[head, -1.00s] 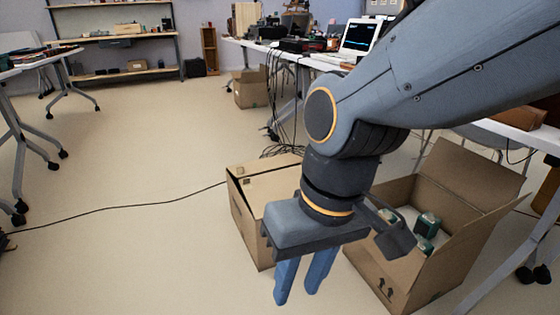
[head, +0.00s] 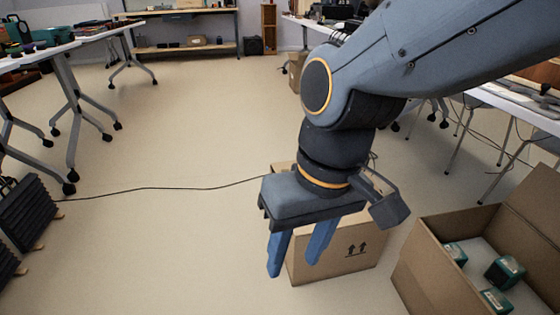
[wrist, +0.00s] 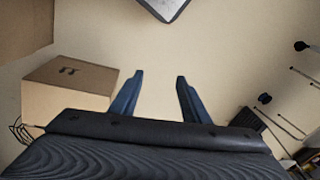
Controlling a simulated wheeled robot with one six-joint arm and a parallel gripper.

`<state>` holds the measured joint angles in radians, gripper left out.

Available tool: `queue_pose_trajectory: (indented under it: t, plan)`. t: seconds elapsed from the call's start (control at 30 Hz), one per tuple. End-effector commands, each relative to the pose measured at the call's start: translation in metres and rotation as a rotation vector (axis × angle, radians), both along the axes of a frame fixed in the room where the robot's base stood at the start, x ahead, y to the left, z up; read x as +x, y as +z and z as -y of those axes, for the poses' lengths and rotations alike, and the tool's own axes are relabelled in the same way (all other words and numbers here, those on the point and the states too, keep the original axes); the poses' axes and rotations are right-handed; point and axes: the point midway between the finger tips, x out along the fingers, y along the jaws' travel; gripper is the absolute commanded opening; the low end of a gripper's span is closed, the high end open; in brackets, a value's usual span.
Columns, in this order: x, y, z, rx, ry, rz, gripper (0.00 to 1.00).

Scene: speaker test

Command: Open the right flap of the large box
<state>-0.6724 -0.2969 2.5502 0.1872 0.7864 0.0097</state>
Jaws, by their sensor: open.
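A cardboard box with two printed arrows (head: 365,262) stands on the floor behind my gripper in the head view. The arm and gripper hide its top and left part. An open cardboard box (head: 430,268) stands at the right edge, partly cut off, with several green-and-white items (head: 505,272) inside. One flap (head: 540,205) stands raised at its far right. This box looks the larger. My gripper (head: 292,268) is open and empty, pointing down, left of the open box and apart from it. The wrist view shows the fingers (wrist: 159,76) spread over bare floor, with the arrow box (wrist: 70,98) at left.
A white table (head: 50,52) on wheeled legs stands at the left, with dark slatted objects (head: 28,218) below it. Another table (head: 505,100) and chairs line the right side. A black cable (head: 150,189) crosses the floor. The floor at centre left is clear.

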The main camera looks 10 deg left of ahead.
Motion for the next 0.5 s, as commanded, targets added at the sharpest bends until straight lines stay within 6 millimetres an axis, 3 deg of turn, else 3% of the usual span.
queue_pose_trajectory:
  t: [0.17, 0.33, 0.5]
  plan:
    - [0.041, 0.01, -0.013, -0.003, -0.036, 0.026, 0.42]
    - [0.109, 0.012, -0.037, -0.006, -0.069, 0.075, 0.42]
    - [0.18, 0.001, -0.053, -0.006, -0.104, 0.129, 0.42]
